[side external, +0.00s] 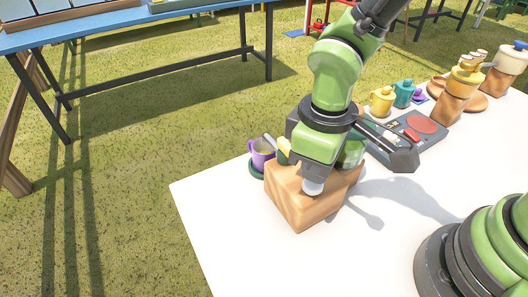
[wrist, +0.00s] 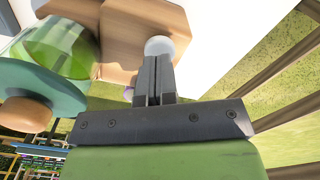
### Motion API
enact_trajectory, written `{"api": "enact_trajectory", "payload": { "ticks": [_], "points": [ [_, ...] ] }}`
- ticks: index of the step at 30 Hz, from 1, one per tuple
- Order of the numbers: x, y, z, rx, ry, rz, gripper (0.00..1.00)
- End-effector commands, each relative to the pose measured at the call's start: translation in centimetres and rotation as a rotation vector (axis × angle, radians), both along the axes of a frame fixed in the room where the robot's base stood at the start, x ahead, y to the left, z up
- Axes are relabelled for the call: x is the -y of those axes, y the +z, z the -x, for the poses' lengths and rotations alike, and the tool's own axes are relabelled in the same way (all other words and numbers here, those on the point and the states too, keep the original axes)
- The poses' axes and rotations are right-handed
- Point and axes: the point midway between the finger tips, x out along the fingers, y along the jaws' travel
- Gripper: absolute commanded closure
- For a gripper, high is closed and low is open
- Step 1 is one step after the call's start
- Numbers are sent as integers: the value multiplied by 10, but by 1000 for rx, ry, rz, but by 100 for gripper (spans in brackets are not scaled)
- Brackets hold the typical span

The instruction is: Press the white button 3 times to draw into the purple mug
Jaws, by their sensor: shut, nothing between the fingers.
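A purple mug (side external: 262,153) stands on a green saucer (side external: 256,170) at the left end of the white table, beside a wooden dispenser block (side external: 300,200). The white button (side external: 313,187) is on the front of the block, and it also shows in the wrist view (wrist: 158,46). My gripper (wrist: 153,58) is shut and empty, with its fingertips lined up at the button's lower edge. I cannot tell whether they touch it. In the side view my wrist is low over the block and hides part of it. Only a purple sliver, perhaps the mug, shows in the wrist view.
A dark panel with a red disc (side external: 421,123) lies right of the block. Yellow (side external: 381,101) and teal (side external: 403,95) mugs stand behind it. Other wooden dispensers are farther right. The front of the white table (side external: 240,235) is clear. A blue table (side external: 140,22) stands behind on grass.

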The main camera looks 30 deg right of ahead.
Motion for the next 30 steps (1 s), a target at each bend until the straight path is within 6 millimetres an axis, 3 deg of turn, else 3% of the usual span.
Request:
{"api": "enact_trajectory", "payload": {
  "ticks": [17,30],
  "points": [
    [0,-21,0,-1,0,0,100],
    [0,-14,0,1,1,-1,100]
  ]
}}
